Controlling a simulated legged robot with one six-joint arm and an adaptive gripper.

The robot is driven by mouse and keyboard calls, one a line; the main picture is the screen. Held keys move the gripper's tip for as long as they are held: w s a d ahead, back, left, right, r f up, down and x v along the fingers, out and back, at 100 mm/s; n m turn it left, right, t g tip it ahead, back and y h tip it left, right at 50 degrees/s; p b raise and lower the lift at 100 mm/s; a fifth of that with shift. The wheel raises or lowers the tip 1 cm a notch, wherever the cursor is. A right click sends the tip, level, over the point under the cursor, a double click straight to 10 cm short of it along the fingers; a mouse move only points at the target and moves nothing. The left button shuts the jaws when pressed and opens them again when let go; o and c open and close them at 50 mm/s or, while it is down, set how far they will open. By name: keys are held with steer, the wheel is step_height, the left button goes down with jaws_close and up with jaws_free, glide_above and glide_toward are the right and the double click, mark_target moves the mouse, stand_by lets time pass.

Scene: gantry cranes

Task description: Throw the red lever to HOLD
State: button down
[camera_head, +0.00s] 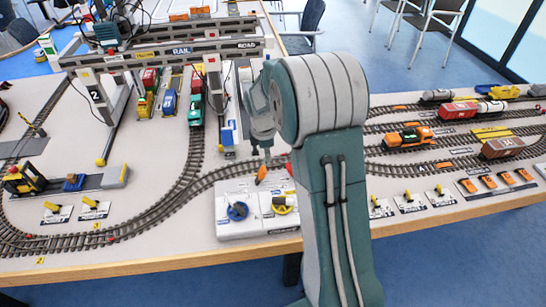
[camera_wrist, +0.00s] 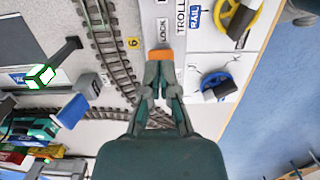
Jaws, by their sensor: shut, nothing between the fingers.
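My gripper (camera_head: 262,176) hangs over the back edge of the white control panel (camera_head: 231,229) in the head view. Its fingers are together and empty in the wrist view (camera_wrist: 160,60). An orange patch shows at the fingertips; I cannot tell whether it is part of the fingers. A small red piece (camera_head: 289,168) shows beside my arm in the head view, mostly hidden; I cannot tell whether it is the red lever. No red lever or HOLD label can be made out in the wrist view.
The panel carries a blue handwheel (camera_head: 238,211) and a yellow handwheel (camera_head: 283,204). Curved track (camera_wrist: 110,50) runs close by my gripper. A gantry crane (camera_head: 165,50) stands behind to the left. Small yellow levers (camera_head: 92,203) stand near the table's front edge. My arm hides the middle.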

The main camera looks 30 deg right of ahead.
mark_target(271, 181)
steer(key=f, duration=0.8)
steer(key=shift+s+d+f, duration=0.1)
steer(key=shift+s+d, duration=0.05)
steer(key=shift+d, duration=0.2)
steer(key=shift+s+d+r, duration=0.15)
steer(key=shift+d+r, duration=0.25)
steer(key=shift+d, duration=0.25)
steer(key=shift+s+d+r, duration=0.15)
steer(key=shift+d+r, duration=0.2)
steer(key=shift+d, duration=0.25)
steer(key=shift+s+d+r, duration=0.15)
steer(key=shift+d+r, duration=0.1)
steer(key=shift+d, duration=0.3)
steer(key=shift+s+d+r+y, duration=0.15)
steer(key=shift+d+r+y, duration=0.2)
steer(key=shift+y, duration=0.35)
steer(key=shift+s+d+r+t+y, duration=0.1)
steer(key=shift+d+t+y, duration=0.1)
steer(key=shift+d+y, duration=0.25)
steer(key=shift+s+d+r+t+y, duration=0.1)
steer(key=shift+d+t+y, duration=0.15)
steer(key=shift+y, duration=0.3)
steer(key=y, duration=0.1)
steer(key=d+y, duration=0.1)
steer(key=d+t+y, duration=0.1)
steer(key=shift+s+d+r+y, duration=0.2)
steer(key=shift+s+r+y, duration=0.05)
steer(key=shift+s+y, duration=0.05)
